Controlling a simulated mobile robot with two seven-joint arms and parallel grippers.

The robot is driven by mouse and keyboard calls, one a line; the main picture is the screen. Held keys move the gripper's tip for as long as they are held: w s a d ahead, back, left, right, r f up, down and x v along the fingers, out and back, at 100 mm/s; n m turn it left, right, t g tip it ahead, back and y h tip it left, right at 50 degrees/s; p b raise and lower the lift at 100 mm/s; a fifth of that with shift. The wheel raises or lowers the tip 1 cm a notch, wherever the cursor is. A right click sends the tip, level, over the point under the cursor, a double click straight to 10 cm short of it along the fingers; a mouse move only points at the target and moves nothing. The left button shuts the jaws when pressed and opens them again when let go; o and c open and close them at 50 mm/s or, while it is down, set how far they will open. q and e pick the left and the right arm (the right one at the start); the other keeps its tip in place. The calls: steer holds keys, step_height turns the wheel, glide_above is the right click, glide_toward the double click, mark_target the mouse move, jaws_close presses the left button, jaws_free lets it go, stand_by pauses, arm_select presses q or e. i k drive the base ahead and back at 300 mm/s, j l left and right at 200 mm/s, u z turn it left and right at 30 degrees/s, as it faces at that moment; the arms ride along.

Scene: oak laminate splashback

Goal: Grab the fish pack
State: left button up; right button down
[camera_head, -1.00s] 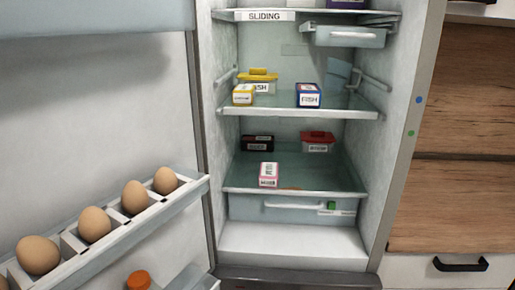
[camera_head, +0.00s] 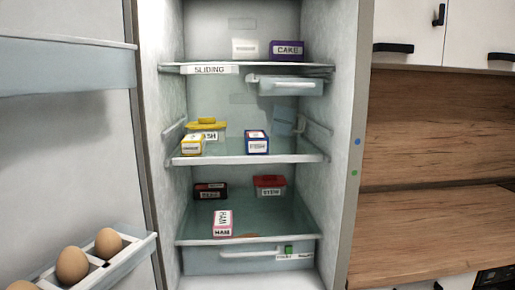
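The fish pack (camera_head: 257,142) is a small blue and white box with a red mark on top and a label reading FISH. It stands on the middle shelf (camera_head: 240,159) of the open fridge, near the front edge and right of centre. To its left is a yellow and white box (camera_head: 193,145). Behind that box is a tub with a yellow lid (camera_head: 207,124), whose partly hidden label ends in SH. Neither of my grippers is in view.
The open fridge door (camera_head: 75,150) at left holds eggs (camera_head: 72,265) in a rack. The upper shelf (camera_head: 200,69) holds a purple CAKE box (camera_head: 287,50) and a small drawer (camera_head: 290,86) hangs below it. The lower shelf holds a HAM box (camera_head: 222,222) and a red-lidded tub (camera_head: 269,185).

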mark_target(256, 142)
steer(key=u, duration=0.7)
steer(key=l+u, duration=0.2)
steer(key=u, duration=0.2)
steer(key=l+u, duration=0.2)
steer(key=u, duration=0.2)
steer(key=l+u, duration=0.2)
steer(key=u, duration=0.2)
steer(key=k+l+u, duration=0.25)
steer(key=l, duration=0.15)
steer(key=k+l+u, duration=0.3)
steer(key=i+l, duration=0.05)
steer(key=l, duration=0.05)
